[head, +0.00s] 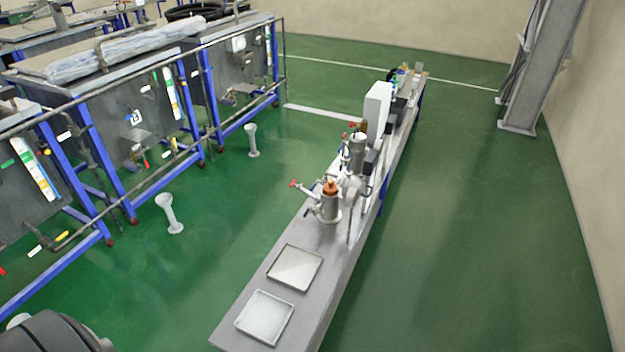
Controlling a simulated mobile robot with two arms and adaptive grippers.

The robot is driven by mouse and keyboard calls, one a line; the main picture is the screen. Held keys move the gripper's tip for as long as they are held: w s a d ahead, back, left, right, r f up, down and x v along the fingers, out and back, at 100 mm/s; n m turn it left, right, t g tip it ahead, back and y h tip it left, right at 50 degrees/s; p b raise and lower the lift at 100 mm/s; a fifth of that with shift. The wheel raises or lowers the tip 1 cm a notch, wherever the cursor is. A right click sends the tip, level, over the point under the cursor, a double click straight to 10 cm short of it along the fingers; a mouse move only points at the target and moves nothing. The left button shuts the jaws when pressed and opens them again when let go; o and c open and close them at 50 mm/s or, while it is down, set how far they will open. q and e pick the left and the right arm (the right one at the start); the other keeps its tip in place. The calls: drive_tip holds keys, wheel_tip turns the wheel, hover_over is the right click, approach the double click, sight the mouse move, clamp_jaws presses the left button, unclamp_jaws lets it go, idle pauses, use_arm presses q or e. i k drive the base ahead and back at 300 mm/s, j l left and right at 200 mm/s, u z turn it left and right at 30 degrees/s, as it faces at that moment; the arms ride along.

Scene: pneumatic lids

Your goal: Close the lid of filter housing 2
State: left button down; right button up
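A metal filter housing (330,210) stands upright on the long narrow bench, with an orange-brown piece on top and a red-handled valve at its left. A second metal housing (357,155) stands behind it, with red handles near its top. I cannot read any number on either, so I cannot tell which is housing 2. Their lids are too small to tell whether they are open or shut. Neither of my grippers shows. A dark rounded part at the bottom left corner appears to be my own arm.
The long grey bench (232,332) runs away from me, with two shallow trays, a front one (264,317) and a rear one (295,267). A white box (377,103) stands farther back. Blue-framed tanks (135,118) line the left. Green floor is clear right of the bench.

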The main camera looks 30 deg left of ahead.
sight(352, 180)
drive_tip(key=i+l+u, duration=0.15)
drive_tip(key=l+u, duration=0.15)
drive_tip(key=i+l+u, duration=0.1)
drive_tip(key=l+u, duration=0.15)
drive_tip(key=l, duration=0.15)
drive_tip(key=i+l+u, duration=0.1)
drive_tip(key=l+u, duration=0.5)
drive_tip(key=l, duration=0.2)
